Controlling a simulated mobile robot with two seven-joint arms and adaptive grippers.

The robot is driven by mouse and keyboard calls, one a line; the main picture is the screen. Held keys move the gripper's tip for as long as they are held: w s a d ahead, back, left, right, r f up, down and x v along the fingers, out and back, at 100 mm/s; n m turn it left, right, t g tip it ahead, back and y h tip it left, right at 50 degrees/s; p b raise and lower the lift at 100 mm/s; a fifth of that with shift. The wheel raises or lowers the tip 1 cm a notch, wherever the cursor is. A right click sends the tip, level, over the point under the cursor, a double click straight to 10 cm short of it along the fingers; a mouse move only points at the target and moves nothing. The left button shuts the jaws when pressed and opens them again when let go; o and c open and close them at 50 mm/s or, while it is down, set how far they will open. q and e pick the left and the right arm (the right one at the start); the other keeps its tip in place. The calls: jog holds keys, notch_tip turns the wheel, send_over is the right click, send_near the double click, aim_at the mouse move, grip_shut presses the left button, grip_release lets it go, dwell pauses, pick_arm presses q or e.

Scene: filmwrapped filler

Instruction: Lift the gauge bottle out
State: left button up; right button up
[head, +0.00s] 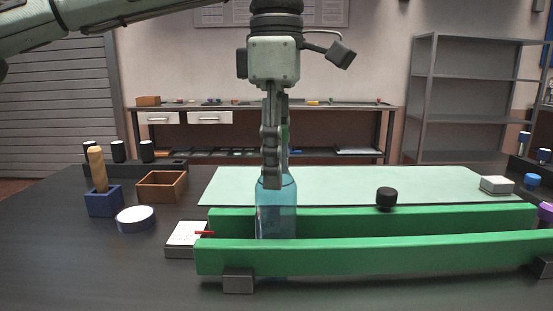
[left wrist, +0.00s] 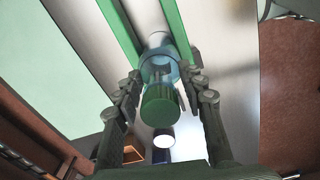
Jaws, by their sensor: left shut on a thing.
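The gauge bottle (head: 277,215) is translucent blue with a green cap. It stands roughly upright between the two long green rails (head: 360,254), and the front rail hides its lower part. In the left wrist view the green cap (left wrist: 160,106) is nearest the camera, with the blue body (left wrist: 158,62) beyond it. My left gripper (head: 273,184) points down from above and is shut on the bottle's upper part. In the left wrist view its fingers (left wrist: 162,78) lie on either side of the bottle. My right gripper is in neither view.
A black knob (head: 386,198) sits by the back rail. A white block (head: 186,238) with a red pin lies at the rails' left end. A blue holder (head: 103,201), brown tray (head: 161,186) and round white-topped dish (head: 135,218) stand left. A pale green mat (head: 330,182) lies behind.

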pick_arm(q)
jog(key=shift+r+p, duration=0.75)
jog(key=shift+r, duration=0.1)
grip_shut()
jog(key=shift+r+p, duration=1.15)
jog(key=shift+r, duration=0.35)
notch_tip(320, 180, up, 15)
dwell(2.4)
jog(key=shift+f, duration=0.1)
